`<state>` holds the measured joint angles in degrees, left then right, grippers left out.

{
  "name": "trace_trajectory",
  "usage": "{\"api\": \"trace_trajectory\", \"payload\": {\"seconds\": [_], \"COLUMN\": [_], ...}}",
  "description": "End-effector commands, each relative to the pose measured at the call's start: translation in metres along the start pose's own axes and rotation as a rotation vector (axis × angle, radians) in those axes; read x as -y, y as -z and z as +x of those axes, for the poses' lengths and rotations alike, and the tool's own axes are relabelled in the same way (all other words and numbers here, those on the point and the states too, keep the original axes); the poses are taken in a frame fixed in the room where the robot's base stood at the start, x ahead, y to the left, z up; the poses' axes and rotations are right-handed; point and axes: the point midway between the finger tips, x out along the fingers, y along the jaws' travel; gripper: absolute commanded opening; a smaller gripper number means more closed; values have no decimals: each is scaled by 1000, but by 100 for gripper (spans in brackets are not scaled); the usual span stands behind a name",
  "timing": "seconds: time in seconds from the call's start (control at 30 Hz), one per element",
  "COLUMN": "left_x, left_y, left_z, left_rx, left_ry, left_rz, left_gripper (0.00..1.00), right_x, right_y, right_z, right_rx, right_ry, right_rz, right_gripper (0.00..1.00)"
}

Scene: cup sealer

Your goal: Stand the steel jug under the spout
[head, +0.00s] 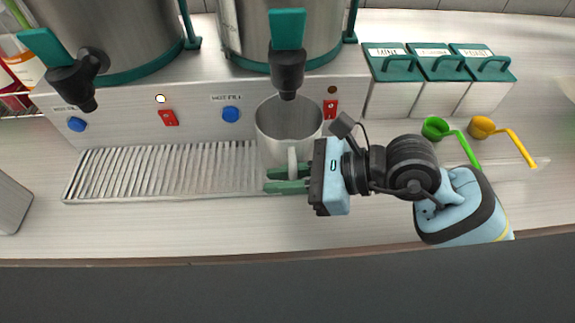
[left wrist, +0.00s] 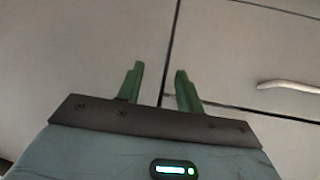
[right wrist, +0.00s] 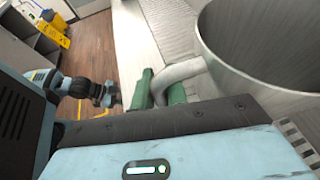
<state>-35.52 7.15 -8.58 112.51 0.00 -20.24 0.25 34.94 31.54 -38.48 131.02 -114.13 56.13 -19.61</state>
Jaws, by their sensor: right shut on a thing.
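The steel jug (head: 275,135) is upright at the right end of the slatted drip tray, its open mouth facing up. The right spout (head: 288,85) hangs over the back part of the jug's mouth in the head view. I cannot tell whether the jug's base touches the tray. My right gripper (head: 268,180) is shut on the jug's handle (right wrist: 185,72), with a green finger on each side of it. The jug's wide rim (right wrist: 215,62) fills the upper right of the right wrist view. My left gripper (left wrist: 160,70) is open and empty, away from the counter.
The drip tray (head: 150,175) runs left from the jug. Another spout (head: 75,85) hangs at the left. Blue and red buttons line the machine front. Lidded bins (head: 430,85), a green scoop (head: 437,128) and a yellow scoop (head: 482,127) are at the right.

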Motion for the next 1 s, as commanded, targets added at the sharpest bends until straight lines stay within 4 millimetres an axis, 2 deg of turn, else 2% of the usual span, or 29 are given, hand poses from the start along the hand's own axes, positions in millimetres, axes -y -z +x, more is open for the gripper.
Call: {"api": "trace_trajectory", "payload": {"seconds": [0.17, 0.43, 0.47, 0.6, 1.0], "left_x": [-2, -3, -3, -3, 0], "left_y": [13, 7, 7, 7, 5], "left_z": [1, 1, 1, 1, 1], "left_rx": [-26, -15, -15, -14, -9], "left_ry": [0, -1, -1, 0, -1], "left_rz": [-9, -11, -11, -11, 1], "left_gripper": [36, 36, 36, 36, 36], "right_x": [-1, -1, -1, -1, -1], "right_y": [-2, 2, 3, 2, 2], "right_z": [0, 2, 2, 1, 1], "right_rx": [4, 4, 2, 1, 1], "right_ry": [2, 2, 2, 2, 2], "right_rz": [-7, -6, -5, -5, -5], "right_gripper": [0, 0, 17, 35, 36]}}
